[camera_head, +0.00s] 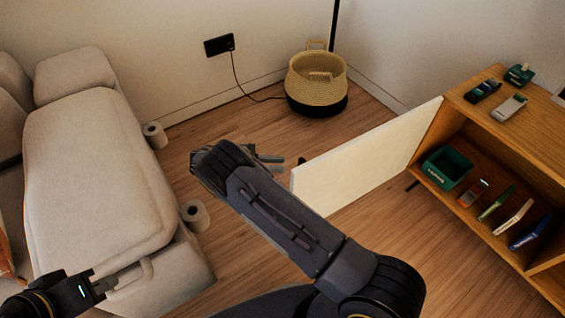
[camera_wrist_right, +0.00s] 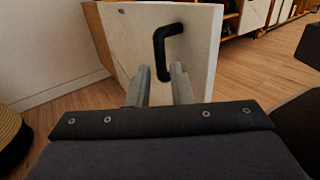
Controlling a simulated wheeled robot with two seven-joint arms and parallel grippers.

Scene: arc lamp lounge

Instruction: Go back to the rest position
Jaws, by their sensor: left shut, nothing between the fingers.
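My left gripper (camera_head: 104,284) is at the lower left of the head view, by the sofa's front corner, shut and empty. My right arm reaches across the middle of the head view. My right gripper (camera_head: 268,158) shows partly behind that arm, just left of the open white cabinet door (camera_head: 365,155). In the right wrist view, the right gripper's fingers (camera_wrist_right: 160,88) are apart with nothing held. The door's black handle (camera_wrist_right: 160,48) is beyond the fingertips and seems apart from them. The handle also shows small in the head view (camera_head: 301,161).
The wooden cabinet (camera_head: 462,98) stands at right, with a green bin (camera_head: 447,168) and several small items inside. A beige sofa (camera_head: 95,170) fills the left. A woven basket (camera_head: 316,84) stands at the back. Two paper rolls (camera_head: 195,215) are beside the sofa.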

